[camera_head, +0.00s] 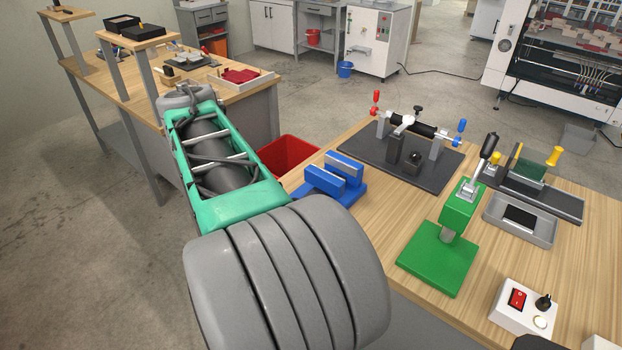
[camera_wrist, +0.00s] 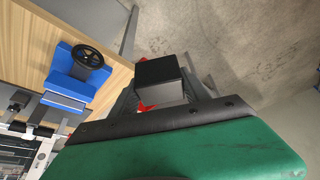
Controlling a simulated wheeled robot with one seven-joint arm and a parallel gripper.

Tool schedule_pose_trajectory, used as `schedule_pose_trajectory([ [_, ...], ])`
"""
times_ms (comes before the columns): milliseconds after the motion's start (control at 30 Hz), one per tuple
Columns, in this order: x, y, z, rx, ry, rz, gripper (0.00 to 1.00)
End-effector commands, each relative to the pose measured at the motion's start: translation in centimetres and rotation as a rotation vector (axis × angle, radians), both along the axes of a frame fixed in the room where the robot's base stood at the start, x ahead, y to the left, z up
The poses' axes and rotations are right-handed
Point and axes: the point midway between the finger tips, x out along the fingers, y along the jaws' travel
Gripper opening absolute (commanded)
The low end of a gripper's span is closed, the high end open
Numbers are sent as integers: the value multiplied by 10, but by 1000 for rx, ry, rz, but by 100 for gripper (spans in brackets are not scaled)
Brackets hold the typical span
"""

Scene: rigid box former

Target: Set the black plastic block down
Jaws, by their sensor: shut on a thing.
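The black plastic block (camera_wrist: 158,71) shows in the wrist view, held between the fingers of my gripper (camera_wrist: 163,88). Its dark face is towards the camera and a greyer side shows below it. The gripper is shut on the block, beyond the green and black edge of my own wrist. In the head view my green and grey arm fills the middle, and I cannot make out the block or the fingers there.
A red bin (camera_head: 288,153) stands on the floor beside the wooden workbench (camera_head: 375,262). On the bench are a blue vise (camera_head: 336,180), a dark fixture plate (camera_head: 430,172), a green press (camera_head: 437,258), a grey tray (camera_head: 546,232) and a switch box (camera_head: 523,310). Another bench (camera_head: 85,72) stands at left.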

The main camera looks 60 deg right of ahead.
Motion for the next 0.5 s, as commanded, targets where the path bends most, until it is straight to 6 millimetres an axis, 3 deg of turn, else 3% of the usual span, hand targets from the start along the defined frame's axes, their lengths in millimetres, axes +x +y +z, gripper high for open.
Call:
schedule_pose_trajectory([
  [33, -17, -36, -1, 0, 0, -107, 2],
  [200, -93, -139, 3, 0, -3, -453, 2],
  [333, -161, -195, 4, 2, -7, -684, 2],
  [500, -231, -235, 6, 3, -14, -896, 2],
])
